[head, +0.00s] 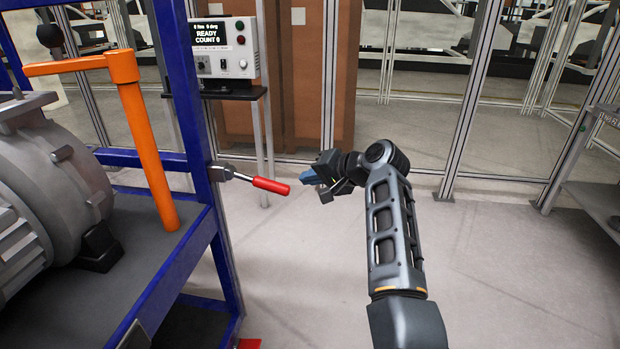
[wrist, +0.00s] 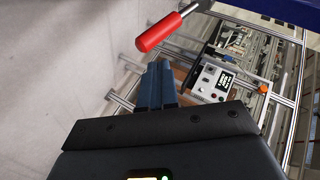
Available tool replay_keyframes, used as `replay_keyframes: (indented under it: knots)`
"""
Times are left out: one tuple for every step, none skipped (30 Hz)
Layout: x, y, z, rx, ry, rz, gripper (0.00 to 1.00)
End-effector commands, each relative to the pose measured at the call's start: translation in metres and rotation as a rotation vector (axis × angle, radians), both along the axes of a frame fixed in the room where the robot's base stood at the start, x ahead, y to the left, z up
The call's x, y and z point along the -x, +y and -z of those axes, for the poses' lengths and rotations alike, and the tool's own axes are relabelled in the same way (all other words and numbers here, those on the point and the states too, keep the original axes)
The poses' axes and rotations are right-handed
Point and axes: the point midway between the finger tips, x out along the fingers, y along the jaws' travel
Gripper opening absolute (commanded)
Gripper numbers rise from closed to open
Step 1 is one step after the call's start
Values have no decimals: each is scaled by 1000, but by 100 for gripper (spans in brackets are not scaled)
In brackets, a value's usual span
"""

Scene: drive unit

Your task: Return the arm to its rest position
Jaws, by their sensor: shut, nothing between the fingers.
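My arm reaches up from the lower right of the head view and bends left at the elbow. My gripper (head: 313,178) is at its end, in free air, just right of the red-handled lever (head: 270,186) on the blue frame, with a gap showing between them. In the wrist view the fingers of my gripper (wrist: 158,84) are side by side and shut, with nothing between them. The red handle (wrist: 158,33) shows just beyond the fingertips there, and no contact is visible.
The blue frame (head: 201,185) carries a grey motor (head: 45,185) and an orange bent bar (head: 143,140) on the left. A control box (head: 224,48) reading "READY COUNT 0" stands behind. A grey bench (head: 595,205) is at far right. Open floor (head: 490,270) lies right of my arm.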

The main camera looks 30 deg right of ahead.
Motion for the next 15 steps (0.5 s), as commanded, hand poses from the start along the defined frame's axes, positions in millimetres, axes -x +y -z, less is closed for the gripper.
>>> replay_keyframes:
  knots:
    - [0, 0, 0, 0, 0, 0, 0]
    - [0, 0, 0, 0, 0, 0, 0]
    - [0, 0, 0, -1, -1, 0, 0]
    - [0, 0, 0, -1, -1, 0, 0]
    - [0, 0, 0, -1, -1, 0, 0]
    - [0, 0, 0, -1, -1, 0, 0]
    - [0, 0, 0, 0, -1, 1, 0]
    - [0, 0, 0, 0, -1, 1, 0]
    - [0, 0, 0, 0, -1, 1, 0]
    - [0, 0, 0, 1, -2, 0, 0]
    - [0, 0, 0, 0, -1, 1, 0]
    - [0, 0, 0, 1, -2, 0, 0]
    - [0, 0, 1, 1, -1, 0, 0]
    - [1, -1, 2, 5, 0, 2, 0]
    - [4, -2, 6, 13, 1, 6, 0]
